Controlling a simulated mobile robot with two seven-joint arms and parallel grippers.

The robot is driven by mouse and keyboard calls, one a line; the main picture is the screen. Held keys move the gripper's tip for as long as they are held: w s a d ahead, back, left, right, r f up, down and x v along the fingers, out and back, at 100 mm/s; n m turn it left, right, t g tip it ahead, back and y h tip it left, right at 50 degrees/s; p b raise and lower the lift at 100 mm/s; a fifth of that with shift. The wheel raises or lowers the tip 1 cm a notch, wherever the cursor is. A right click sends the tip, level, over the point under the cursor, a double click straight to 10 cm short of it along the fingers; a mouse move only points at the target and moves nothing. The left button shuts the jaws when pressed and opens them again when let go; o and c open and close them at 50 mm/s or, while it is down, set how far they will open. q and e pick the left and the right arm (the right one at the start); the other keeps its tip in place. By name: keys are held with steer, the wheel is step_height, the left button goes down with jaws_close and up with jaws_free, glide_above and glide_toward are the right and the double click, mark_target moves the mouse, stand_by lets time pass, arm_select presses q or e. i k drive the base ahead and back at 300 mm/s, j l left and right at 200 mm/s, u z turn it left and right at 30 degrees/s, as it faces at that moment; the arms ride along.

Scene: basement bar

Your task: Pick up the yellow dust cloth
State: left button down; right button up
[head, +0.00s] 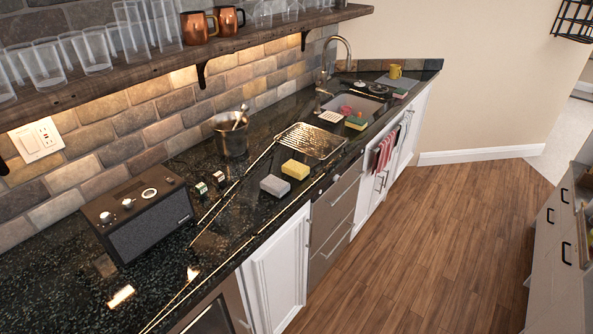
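A small yellow block-shaped piece (295,169) lies flat on the black counter (222,262), near its front edge. It could be a folded yellow cloth or a sponge; I cannot tell which. A similar grey piece (275,185) lies just to its lower left, close beside it. Neither of my grippers shows in the head view.
A wire rack (311,141) lies behind the yellow piece, and a metal bucket (230,134) stands left of that. A dark radio (145,218) stands nearer. A sponge (356,122) lies by the sink (352,105). The wood floor (430,250) is clear.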

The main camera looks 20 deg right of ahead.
mark_target(298, 170)
steer(key=l+u, duration=0.15)
steer(key=u, duration=0.65)
steer(key=l+u, duration=0.35)
steer(key=l, duration=0.2)
steer(key=l+u, duration=0.35)
steer(key=l, duration=0.2)
